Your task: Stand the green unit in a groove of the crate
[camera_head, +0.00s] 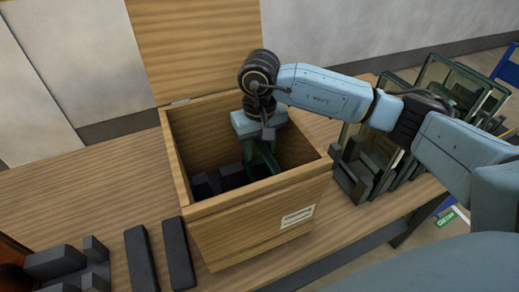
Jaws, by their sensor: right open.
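The wooden crate (250,206) stands on the table with its lid raised at the back. The green unit (266,162), a thin dark-green framed pane, is inside the crate toward its right side. It looks roughly upright among dark grooved blocks (204,188) on the crate floor; its lower edge is hidden, so I cannot tell how it sits in a groove. My right gripper (259,147) reaches down into the crate at the top of the green unit, with its jaws open. The gripper partly covers the unit. My left gripper is not in view.
Several glass panes (452,84) stand in dark racks (352,182) to the right of the crate. Dark bars (178,254) and blocks (56,262) lie at the front left. The table left of the crate is clear toward the back.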

